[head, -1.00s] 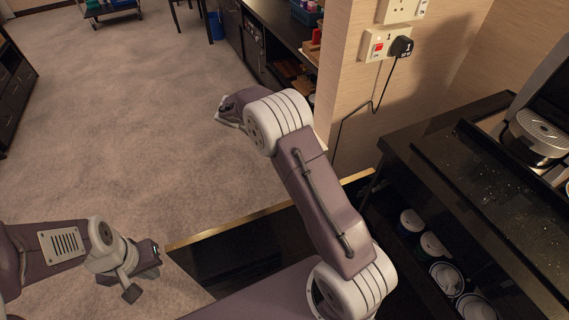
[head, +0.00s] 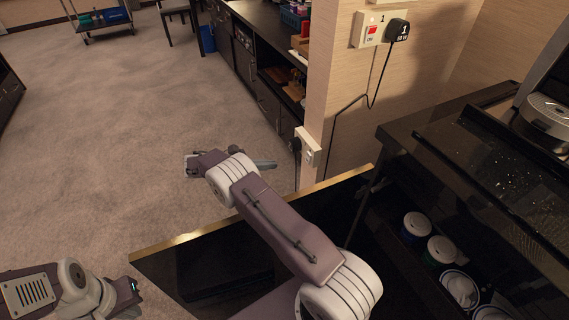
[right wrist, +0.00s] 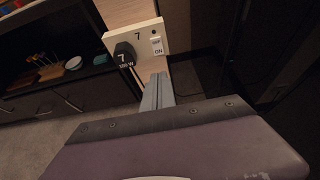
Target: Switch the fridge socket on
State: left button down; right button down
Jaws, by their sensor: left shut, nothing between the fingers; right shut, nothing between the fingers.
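A white socket plate numbered 7 (right wrist: 133,40) is on the end of the wall in the right wrist view. The same plate shows in the head view (head: 308,147). My right gripper (head: 268,165) is shut and empty, just left of and below this plate; its fingers (right wrist: 158,88) point toward the switch, contact unclear. My left gripper (head: 134,289) is shut and empty at lower left. Nothing visible names the fridge's socket.
Socket 1 (head: 370,30), with a black plug (head: 398,30) and red switch, is higher on the wall. A dark gold-edged panel (head: 215,270) lies below my right arm. A black counter (head: 440,135) with a drawer of cups is at right.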

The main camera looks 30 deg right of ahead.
aim_at(307, 161)
jog(key=b+x, duration=0.1)
jog(key=x, duration=0.7)
jog(key=r+b+x, duration=0.1)
jog(key=x, duration=0.3)
jog(key=shift+d+f+b, duration=0.15)
jog(key=shift+d+b, duration=0.2)
jog(key=shift+d, duration=0.2)
jog(key=shift+s+d, duration=0.1)
jog(key=shift+d, duration=0.1)
